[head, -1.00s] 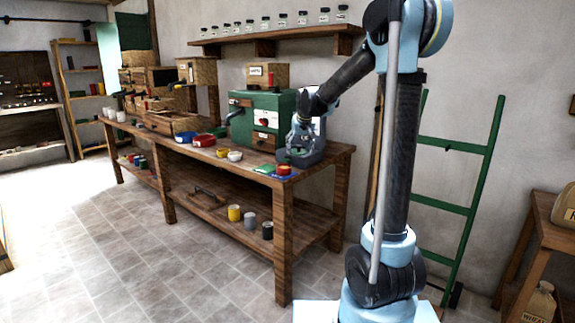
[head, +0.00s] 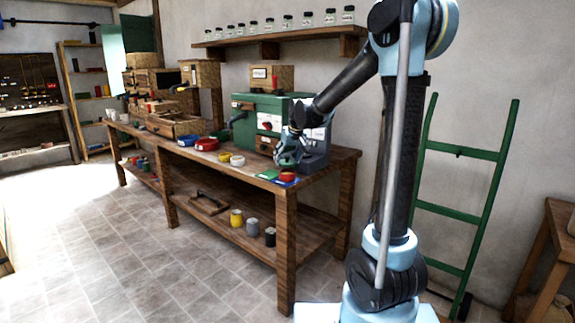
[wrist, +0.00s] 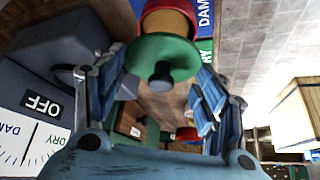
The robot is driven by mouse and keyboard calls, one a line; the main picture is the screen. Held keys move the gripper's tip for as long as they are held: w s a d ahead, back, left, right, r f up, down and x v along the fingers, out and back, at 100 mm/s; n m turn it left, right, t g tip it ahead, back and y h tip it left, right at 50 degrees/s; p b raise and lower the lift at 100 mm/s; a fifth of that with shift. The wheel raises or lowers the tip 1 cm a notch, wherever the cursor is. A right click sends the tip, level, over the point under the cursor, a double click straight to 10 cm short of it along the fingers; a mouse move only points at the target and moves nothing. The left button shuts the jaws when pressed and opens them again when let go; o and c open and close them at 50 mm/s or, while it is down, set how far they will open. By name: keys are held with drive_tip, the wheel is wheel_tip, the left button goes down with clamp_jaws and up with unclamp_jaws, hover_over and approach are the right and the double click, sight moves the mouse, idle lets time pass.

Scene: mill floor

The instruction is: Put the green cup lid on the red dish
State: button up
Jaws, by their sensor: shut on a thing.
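The green cup lid (wrist: 168,52) is a round disc with a dark knob, between the fingers of my gripper (wrist: 163,84) in the wrist view. My gripper (head: 288,154) is shut on it and holds it above the bench in the head view, where the lid (head: 285,160) is small and partly hidden by the fingers. The red dish (head: 287,176) stands on a blue card near the bench's front right corner, just below the gripper. In the wrist view the dish's red rim (wrist: 185,18) shows beyond the lid, which partly covers it. I cannot tell if they touch.
A grey machine (head: 316,150) stands close to the right of my gripper; its OFF label (wrist: 42,103) shows in the wrist view. A green card (head: 267,174) lies beside the blue card (head: 283,183). Yellow and white dishes (head: 237,160) and a green box (head: 245,112) stand left on the bench (head: 330,164).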

sight(288, 162)
drive_tip(key=shift+f, duration=1.05)
drive_tip(key=shift+f, duration=0.6)
drive_tip(key=o, duration=1.1)
drive_tip(key=shift+c, duration=0.2)
drive_tip(key=shift+r, duration=0.25)
drive_tip(key=v, duration=1.3)
drive_tip(key=s+d+f+m+g+h, duration=0.1)
drive_tip(key=s+d+f, duration=0.3)
drive_tip(key=s+d, duration=0.4)
drive_tip(key=s+d+f+m+g+h, duration=0.1)
drive_tip(key=s+d+f, duration=0.4)
drive_tip(key=s, duration=0.5)
drive_tip(key=s+d+f+m, duration=0.1)
drive_tip(key=s+d+f, duration=0.3)
drive_tip(key=s+f, duration=0.2)
drive_tip(key=s+d+f+m+g, duration=0.1)
drive_tip(key=s+d+f, duration=0.3)
drive_tip(key=s, duration=0.7)
drive_tip(key=shift+f+m+h, duration=0.3)
drive_tip(key=shift+f+h, duration=0.1)
drive_tip(key=shift+f, duration=0.55)
